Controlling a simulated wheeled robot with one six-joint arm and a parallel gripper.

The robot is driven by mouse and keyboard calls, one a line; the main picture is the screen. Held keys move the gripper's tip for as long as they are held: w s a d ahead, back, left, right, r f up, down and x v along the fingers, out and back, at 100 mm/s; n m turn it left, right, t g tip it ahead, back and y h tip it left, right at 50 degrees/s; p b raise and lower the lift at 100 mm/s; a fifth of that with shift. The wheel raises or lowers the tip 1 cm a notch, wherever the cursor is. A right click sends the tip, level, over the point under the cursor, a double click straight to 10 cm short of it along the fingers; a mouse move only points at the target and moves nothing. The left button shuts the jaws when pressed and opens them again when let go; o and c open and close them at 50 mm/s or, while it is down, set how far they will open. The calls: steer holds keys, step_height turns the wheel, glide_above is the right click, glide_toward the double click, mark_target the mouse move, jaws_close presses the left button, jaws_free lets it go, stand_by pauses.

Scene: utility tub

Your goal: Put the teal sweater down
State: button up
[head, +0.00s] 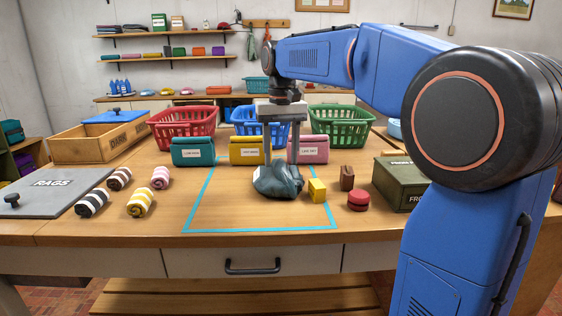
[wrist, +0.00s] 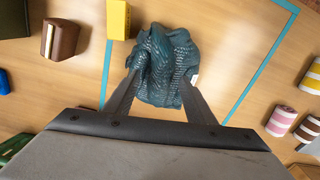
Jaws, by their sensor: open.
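The teal sweater (head: 278,182) is a crumpled dark bundle on the table, inside the teal tape outline (head: 200,190) toward its right side. It also shows in the wrist view (wrist: 167,60), with a small pale tag on its edge. My gripper (head: 281,160) is directly over the sweater, pointing down. In the wrist view my gripper (wrist: 161,80) is open, with one finger on each side of the near part of the sweater. Whether the fingers touch the cloth I cannot tell.
A yellow block (head: 317,190) stands close to the sweater's right, with a brown block (head: 347,177) and red round item (head: 358,200) beyond. Striped rolls (head: 141,203) lie left. The outline's front left is clear.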

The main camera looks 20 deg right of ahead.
step_height(320, 180, up, 10)
steer(key=shift+f, duration=0.2)
steer(key=shift+o, duration=0.5)
steer(key=shift+r, duration=0.3)
step_height(320, 180, up, 5)
steer(key=d, duration=0.1)
steer(key=shift+y, duration=0.4)
steer(key=f, duration=1.1)
steer(key=shift+w+a+f, duration=0.15)
steer(key=shift+w+a, duration=0.1)
steer(key=shift+a, duration=0.05)
steer(key=shift+w+a+f, duration=0.1)
steer(key=shift+w+f, duration=0.05)
steer(key=shift+f, duration=2.75)
jaws_close()
